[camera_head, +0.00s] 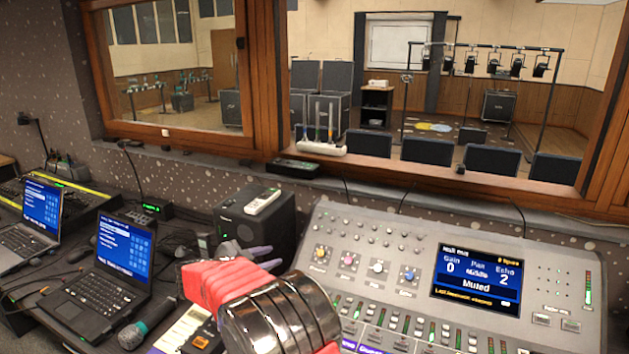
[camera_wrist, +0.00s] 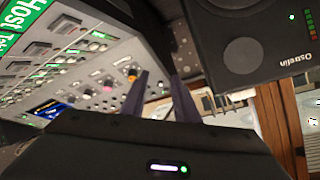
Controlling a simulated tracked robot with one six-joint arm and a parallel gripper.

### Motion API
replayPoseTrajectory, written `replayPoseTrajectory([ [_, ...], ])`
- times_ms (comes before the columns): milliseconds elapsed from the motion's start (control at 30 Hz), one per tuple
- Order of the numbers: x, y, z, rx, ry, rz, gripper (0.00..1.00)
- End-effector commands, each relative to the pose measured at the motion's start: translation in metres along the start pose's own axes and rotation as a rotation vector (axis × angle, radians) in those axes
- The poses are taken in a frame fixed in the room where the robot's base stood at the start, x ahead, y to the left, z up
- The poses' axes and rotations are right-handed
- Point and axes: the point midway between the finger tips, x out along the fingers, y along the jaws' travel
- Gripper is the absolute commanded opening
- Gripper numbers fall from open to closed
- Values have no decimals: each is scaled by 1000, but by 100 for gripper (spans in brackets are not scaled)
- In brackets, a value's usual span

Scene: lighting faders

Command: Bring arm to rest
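My red and dark metallic arm reaches up from the bottom middle of the head view. My gripper (camera_head: 246,250) is at its end, just left of the mixing console (camera_head: 420,225) and in front of the black speaker (camera_head: 256,222). In the wrist view, the two dark purple fingers of my gripper (camera_wrist: 160,76) stand apart with nothing between them. The console's knobs and faders (camera_wrist: 85,70) show to the left there, and the speaker (camera_wrist: 250,45) at upper right. The console screen (camera_head: 477,279) reads Gain 0, Echo 2 and Muted. My arm hides the console's lower left corner.
Two open laptops (camera_head: 115,255) and a microphone (camera_head: 133,335) are on the desk at left. A white remote (camera_head: 262,202) lies on the speaker. A wood-framed window (camera_head: 268,100) stands behind the desk. The space above the console is clear.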

Motion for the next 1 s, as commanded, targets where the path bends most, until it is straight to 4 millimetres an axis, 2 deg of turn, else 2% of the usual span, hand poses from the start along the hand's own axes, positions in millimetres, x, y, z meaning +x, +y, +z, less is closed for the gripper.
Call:
replayPoseTrajectory([
  [100,0,-17,32,-34,-88,-129,28],
  [200,-9,-32,52,-64,-171,-239,28],
  [367,-32,-50,69,-120,-309,-396,28],
  [533,-61,-56,70,-195,-459,-532,28],
  [667,-85,-46,63,-266,-574,-610,28],
  [767,-102,-32,54,-325,-657,-652,28],
  [1000,-136,20,24,-471,-820,-694,28],
])
